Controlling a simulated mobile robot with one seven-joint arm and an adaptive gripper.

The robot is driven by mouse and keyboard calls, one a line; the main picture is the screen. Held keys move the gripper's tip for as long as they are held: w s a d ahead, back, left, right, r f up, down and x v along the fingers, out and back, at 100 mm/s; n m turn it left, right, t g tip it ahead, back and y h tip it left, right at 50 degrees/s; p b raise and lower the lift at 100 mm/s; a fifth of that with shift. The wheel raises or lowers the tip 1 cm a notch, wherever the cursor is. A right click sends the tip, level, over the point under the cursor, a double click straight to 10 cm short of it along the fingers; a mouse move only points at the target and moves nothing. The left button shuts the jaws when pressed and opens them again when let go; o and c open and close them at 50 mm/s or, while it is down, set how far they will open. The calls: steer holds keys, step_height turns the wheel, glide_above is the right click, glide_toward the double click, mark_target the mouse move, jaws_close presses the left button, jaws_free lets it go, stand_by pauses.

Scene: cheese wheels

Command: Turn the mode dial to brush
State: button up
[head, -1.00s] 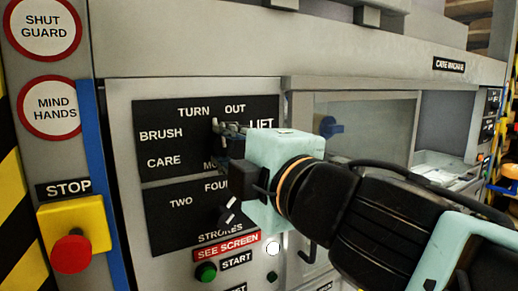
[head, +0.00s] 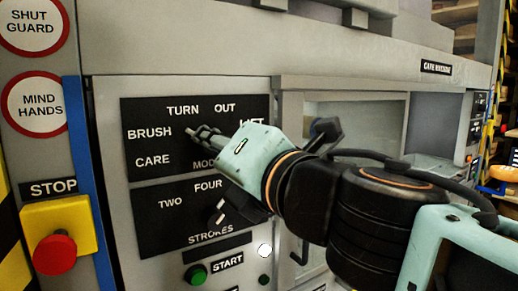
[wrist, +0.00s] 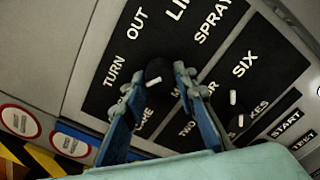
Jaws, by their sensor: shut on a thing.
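The mode dial (wrist: 156,70) is a black knob with a white mark, in the wrist view between my two fingers. The mark slants toward the lower left, the side of the BRUSH word; my left finger covers that word there. In the head view the BRUSH label (head: 149,133) shows plainly left of my fingertips, and my gripper hides most of the dial. My gripper (head: 196,132) is shut on the dial, its pale green body tilted down to the right.
The strokes dial (head: 217,213) sits just below my gripper. A green start button (head: 195,274) and a red stop button (head: 55,254) on a yellow box are lower down. A recessed window (head: 355,115) lies to the right, behind my arm.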

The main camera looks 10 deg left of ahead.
steer(key=shift+n, duration=0.9)
steer(key=o, duration=1.1)
steer(key=shift+v, duration=6)
steer(key=shift+w+d, duration=0.1)
